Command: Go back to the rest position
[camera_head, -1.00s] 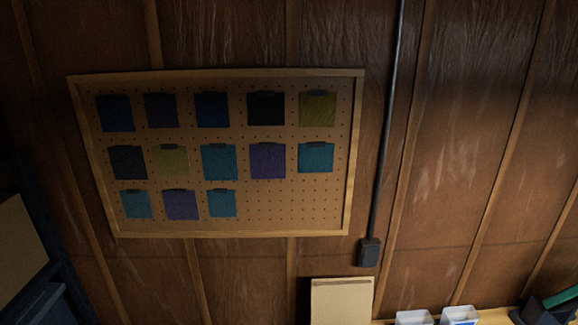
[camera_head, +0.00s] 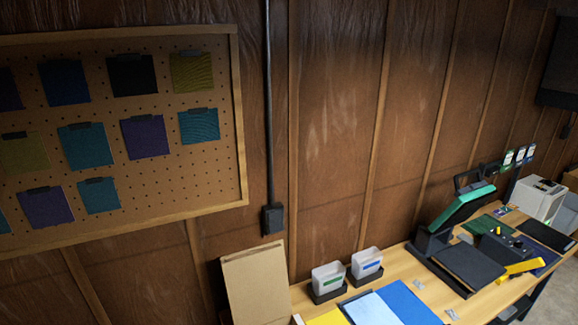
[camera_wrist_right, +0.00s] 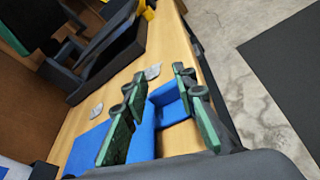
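My right gripper (camera_wrist_right: 158,88) shows in the right wrist view with its two green-and-black fingers spread apart. Nothing is clearly held between them. Behind the fingers are the wooden worktable (camera_wrist_right: 172,50) and a blue shape (camera_wrist_right: 170,102); I cannot tell what that shape is. Neither gripper shows in the head view, and my left gripper is in no view.
A pegboard (camera_head: 215,165) with coloured swatches hangs at left. The worktable (camera_head: 402,268) holds two small bins (camera_head: 328,278), a blue sheet (camera_head: 407,302) and a heat press (camera_head: 462,222). Bare floor (camera_wrist_right: 235,30) lies beside the table.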

